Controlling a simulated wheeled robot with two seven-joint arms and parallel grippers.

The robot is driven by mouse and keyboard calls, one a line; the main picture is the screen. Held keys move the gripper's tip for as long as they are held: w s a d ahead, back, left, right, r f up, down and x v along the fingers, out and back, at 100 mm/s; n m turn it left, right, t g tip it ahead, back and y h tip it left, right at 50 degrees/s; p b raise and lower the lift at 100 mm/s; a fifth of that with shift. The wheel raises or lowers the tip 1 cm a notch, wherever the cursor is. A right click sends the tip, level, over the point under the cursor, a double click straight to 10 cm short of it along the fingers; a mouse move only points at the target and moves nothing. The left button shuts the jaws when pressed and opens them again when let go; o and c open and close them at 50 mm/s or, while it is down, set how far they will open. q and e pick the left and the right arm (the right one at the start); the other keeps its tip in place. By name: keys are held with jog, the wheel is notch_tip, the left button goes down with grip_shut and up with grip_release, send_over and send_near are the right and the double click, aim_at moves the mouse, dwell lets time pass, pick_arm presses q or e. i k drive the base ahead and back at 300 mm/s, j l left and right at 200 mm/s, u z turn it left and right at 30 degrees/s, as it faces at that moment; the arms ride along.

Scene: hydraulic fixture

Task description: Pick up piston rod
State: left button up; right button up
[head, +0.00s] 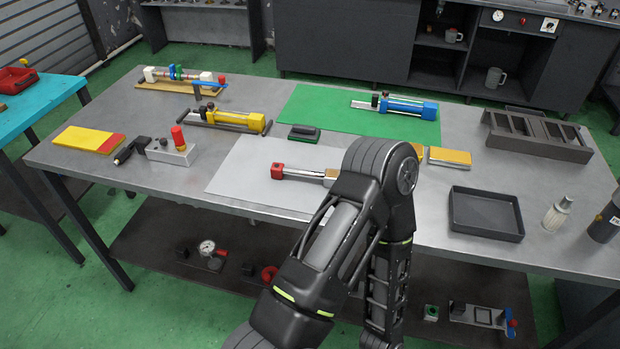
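What looks like the piston rod (305,174), a silver rod with a red block at its left end, lies on the light grey mat (240,170) near the middle of the table. Its right end is hidden behind one of my arms. That arm rises from the bottom edge, bends at a joint over the table's front, and runs back down out of the picture. I cannot tell which arm it is. Neither gripper shows in the head view.
A yellow cylinder (240,121) and a blue cylinder on a green mat (310,105) lie behind. A black tray (486,213), a spray bottle (557,213) and a slotted dark rack (540,134) stand right. A valve block (172,152) and yellow-red plate (88,140) lie left.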

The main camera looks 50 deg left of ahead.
aim_at(328, 174)
jog(key=u, duration=1.95)
jog(key=i+l, duration=0.25)
jog(key=i, duration=0.2)
